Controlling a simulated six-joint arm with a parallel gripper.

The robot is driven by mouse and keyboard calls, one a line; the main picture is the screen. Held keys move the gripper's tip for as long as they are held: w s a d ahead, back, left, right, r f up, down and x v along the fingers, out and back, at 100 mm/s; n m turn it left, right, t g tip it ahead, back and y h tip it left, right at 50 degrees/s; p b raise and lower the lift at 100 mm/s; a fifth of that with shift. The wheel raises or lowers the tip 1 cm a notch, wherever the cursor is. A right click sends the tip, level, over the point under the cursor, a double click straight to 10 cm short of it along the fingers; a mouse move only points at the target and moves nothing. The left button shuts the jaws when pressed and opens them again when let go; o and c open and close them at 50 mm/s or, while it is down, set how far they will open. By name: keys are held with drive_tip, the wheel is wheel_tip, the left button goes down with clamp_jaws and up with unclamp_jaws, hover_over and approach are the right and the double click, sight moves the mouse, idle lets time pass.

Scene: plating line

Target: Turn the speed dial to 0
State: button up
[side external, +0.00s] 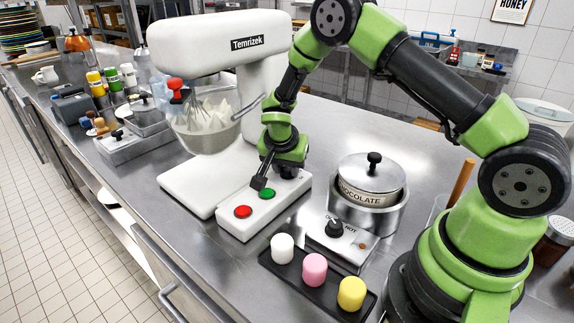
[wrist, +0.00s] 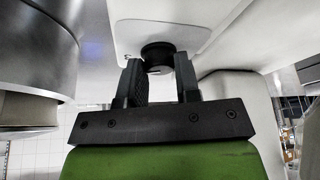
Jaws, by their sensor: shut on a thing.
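The speed dial (wrist: 158,54) is a black round knob on a pale panel. In the wrist view it sits between the two dark fingers of my gripper (wrist: 159,75), which is shut on it. In the side view my gripper (side external: 268,178) is down at the back of the mixer's (side external: 215,45) white control base, behind the green button (side external: 267,193) and red button (side external: 242,212). The arm largely hides the dial there. No scale marks or pointer can be read, so I cannot tell the dial's setting.
A mixer bowl (side external: 207,135) with a whisk hangs left of my gripper. To the right stand a chocolate pot (side external: 371,180) and a heater box with a black knob (side external: 334,228). A dark tray (side external: 318,289) with white, pink and yellow pieces lies in front. The counter behind the pot is clear.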

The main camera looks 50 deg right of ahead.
drive_tip(key=shift+n, duration=0.4)
drive_tip(key=n, duration=0.2)
drive_tip(key=n+t+y, duration=0.1)
drive_tip(key=n, duration=0.1)
drive_tip(key=shift+s+t, duration=0.15)
drive_tip(key=shift+t, duration=0.15)
drive_tip(key=shift+d+n+t+y, duration=0.1)
drive_tip(key=shift+n+t+y, duration=0.2)
drive_tip(key=shift+n, duration=0.8)
drive_tip(key=shift+d+n+t+y, duration=0.1)
drive_tip(key=shift+n+y, duration=0.3)
drive_tip(key=shift+n, duration=1)
drive_tip(key=o, duration=0.9)
drive_tip(key=shift+a+m, duration=0.1)
drive_tip(key=shift+m, duration=0.3)
